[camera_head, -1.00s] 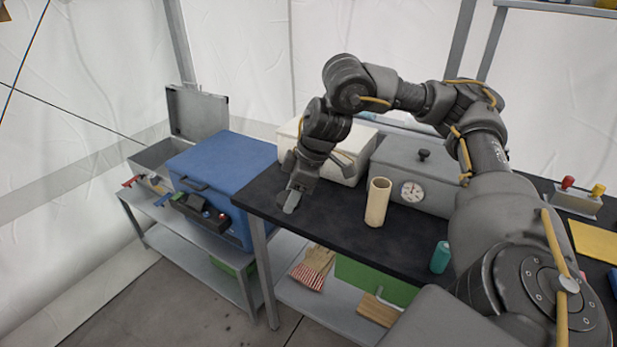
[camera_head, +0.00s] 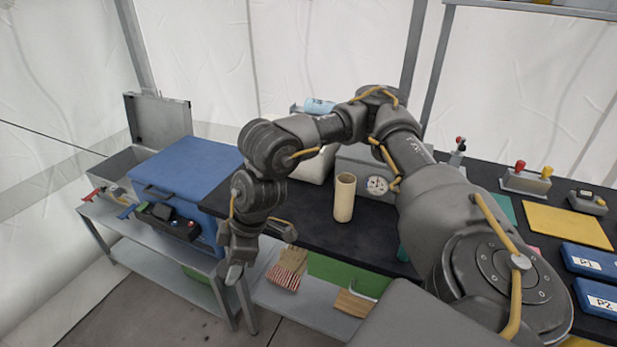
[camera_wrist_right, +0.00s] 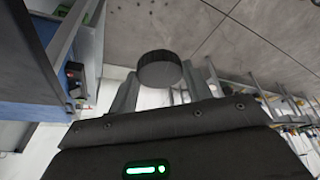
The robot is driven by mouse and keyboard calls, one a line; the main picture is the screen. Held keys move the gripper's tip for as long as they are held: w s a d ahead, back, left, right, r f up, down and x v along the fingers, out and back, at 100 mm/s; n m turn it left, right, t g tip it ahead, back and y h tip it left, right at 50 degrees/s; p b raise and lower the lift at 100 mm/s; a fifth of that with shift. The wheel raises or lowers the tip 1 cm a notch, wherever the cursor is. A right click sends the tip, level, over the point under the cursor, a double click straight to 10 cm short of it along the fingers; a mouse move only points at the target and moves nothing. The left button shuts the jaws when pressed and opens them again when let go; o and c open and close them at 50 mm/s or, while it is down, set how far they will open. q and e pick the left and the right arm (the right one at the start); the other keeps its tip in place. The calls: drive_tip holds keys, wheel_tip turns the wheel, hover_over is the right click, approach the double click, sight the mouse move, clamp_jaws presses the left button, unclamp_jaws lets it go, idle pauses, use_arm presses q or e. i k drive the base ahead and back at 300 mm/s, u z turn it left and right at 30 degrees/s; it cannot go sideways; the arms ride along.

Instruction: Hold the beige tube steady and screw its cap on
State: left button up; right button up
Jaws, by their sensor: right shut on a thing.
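The beige tube (camera_head: 344,199) stands upright on the black tabletop, open at the top, with nothing holding it. My right gripper (camera_head: 235,271) hangs to the left of the tube, at the front left corner of the table and apart from the tube. In the right wrist view, a dark round cap (camera_wrist_right: 160,70) sits between the two fingers of my right gripper (camera_wrist_right: 153,92), which is shut on it. The cap cannot be made out in the head view. My left gripper is not in view.
The black table (camera_head: 300,225) has free room left of the tube. A gauge box (camera_head: 377,186) stands close behind the tube. A blue case (camera_head: 185,175) is on the lower bench at left. Yellow (camera_head: 565,224) and blue (camera_head: 592,259) items lie at right.

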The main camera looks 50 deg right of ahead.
sight(344, 198)
drive_tip(key=z, duration=0.55)
drive_tip(key=k, duration=1.25)
drive_tip(key=z, duration=1.05)
drive_tip(key=i, duration=1.15)
drive_tip(key=u, duration=0.4)
